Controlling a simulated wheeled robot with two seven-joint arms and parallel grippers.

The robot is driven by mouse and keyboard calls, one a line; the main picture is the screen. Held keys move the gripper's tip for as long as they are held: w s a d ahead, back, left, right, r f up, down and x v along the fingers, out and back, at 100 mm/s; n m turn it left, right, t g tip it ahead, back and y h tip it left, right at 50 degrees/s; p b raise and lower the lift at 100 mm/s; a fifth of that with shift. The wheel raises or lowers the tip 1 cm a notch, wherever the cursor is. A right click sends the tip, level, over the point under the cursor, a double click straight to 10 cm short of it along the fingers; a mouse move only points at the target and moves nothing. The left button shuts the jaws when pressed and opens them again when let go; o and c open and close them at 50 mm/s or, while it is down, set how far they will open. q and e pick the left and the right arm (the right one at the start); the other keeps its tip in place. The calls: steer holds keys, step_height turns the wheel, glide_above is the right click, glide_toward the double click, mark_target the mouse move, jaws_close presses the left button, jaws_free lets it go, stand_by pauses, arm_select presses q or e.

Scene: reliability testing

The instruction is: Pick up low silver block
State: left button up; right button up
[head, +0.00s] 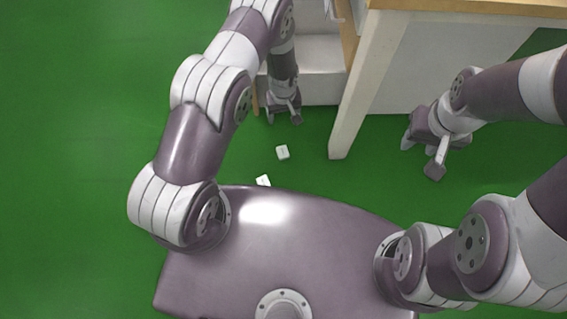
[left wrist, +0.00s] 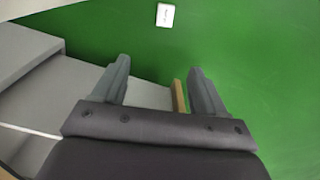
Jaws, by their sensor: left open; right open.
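Two small pale silver-white blocks lie on the green floor in the head view. One block (head: 282,152) is just below my left gripper in the picture. The other block (head: 263,181) is nearer my body and partly hidden by it. One block with small dark print (left wrist: 165,15) shows at the top of the left wrist view; I cannot tell for certain which one. My left gripper (head: 283,118) is open and empty, apart from both blocks. Its spread fingers (left wrist: 157,75) show in the left wrist view. My right gripper (head: 421,157) is open and empty, right of the table leg.
A white table with a wooden-edged top (head: 450,7) stands at the upper right, its white leg (head: 368,85) between my grippers. A white step-like unit (head: 318,55) is behind my left gripper. A wooden slat (left wrist: 179,97) shows between the fingers. The floor at left is clear.

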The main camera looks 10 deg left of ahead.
arm_select(q)
steer(key=b, duration=0.7)
glide_above(281, 148)
steer(key=d, duration=0.1)
steer(key=shift+n, duration=0.3)
step_height(281, 148, down, 18)
steer(key=shift+r, duration=0.15)
steer(key=f+b, duration=0.4)
steer(key=f, duration=0.1)
steer(key=shift+a+f, duration=0.15)
steer(key=shift+a, duration=0.25)
steer(key=shift+r, duration=0.2)
steer(key=shift+c, duration=0.6)
steer(key=c, duration=1.1)
arm_select(e)
step_height(281, 148, down, 14)
